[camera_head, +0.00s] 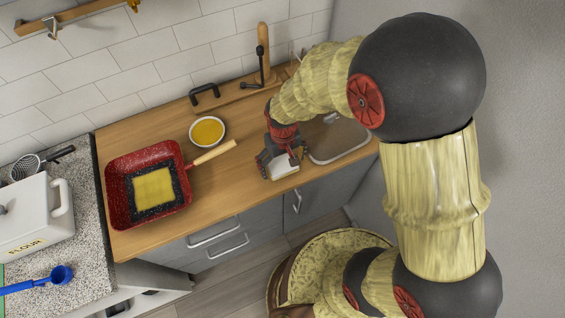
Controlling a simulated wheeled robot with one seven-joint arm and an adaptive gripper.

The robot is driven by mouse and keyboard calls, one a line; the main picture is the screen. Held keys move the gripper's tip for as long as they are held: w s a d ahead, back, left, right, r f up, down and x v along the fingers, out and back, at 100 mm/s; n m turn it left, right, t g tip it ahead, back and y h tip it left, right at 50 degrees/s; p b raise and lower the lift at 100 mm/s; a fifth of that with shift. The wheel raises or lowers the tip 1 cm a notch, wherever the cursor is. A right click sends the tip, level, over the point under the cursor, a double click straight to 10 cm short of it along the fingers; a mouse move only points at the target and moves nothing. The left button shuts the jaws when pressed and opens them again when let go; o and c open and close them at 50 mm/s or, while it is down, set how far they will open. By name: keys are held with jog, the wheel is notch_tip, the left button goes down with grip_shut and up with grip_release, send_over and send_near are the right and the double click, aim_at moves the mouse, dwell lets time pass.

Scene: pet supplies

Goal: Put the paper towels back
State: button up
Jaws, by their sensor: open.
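My gripper (281,158) points down over the wooden counter, just left of the sink, with its dark fingers open. A small white item with a yellowish lower edge (284,171) is between or just below the fingers. It may be the paper towels, but the gripper covers most of it, and I cannot tell whether the fingers touch it. An upright wooden post (262,42) stands by the back wall; I cannot tell whether it is a towel holder.
A red square pan (118,205) holding a yellow square, its handle pointing right, sits left of a bowl of yellow contents (207,131). The sink (345,141) is right of my gripper. A flour canister (33,222) and blue scoop (62,275) are far left.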

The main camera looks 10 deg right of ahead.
notch_tip(320, 180, up, 12)
jog(key=p, duration=0.2)
notch_tip(320, 180, up, 13)
jog(key=m+t, duration=0.1)
jog(key=t, duration=0.2)
send_over(283, 164)
jog(key=s+d, duration=0.3)
jog(key=d, duration=0.3)
jog(key=s+d+r+m+t, duration=0.2)
jog(key=s+d+r, duration=0.3)
jog(key=s+r, duration=0.2)
jog(key=shift+s+d+r+t, duration=0.3)
jog(key=shift+s+d+r, duration=0.1)
jog(key=shift+s, duration=0.7)
notch_tip(283, 164, down, 5)
jog(key=b, duration=0.5)
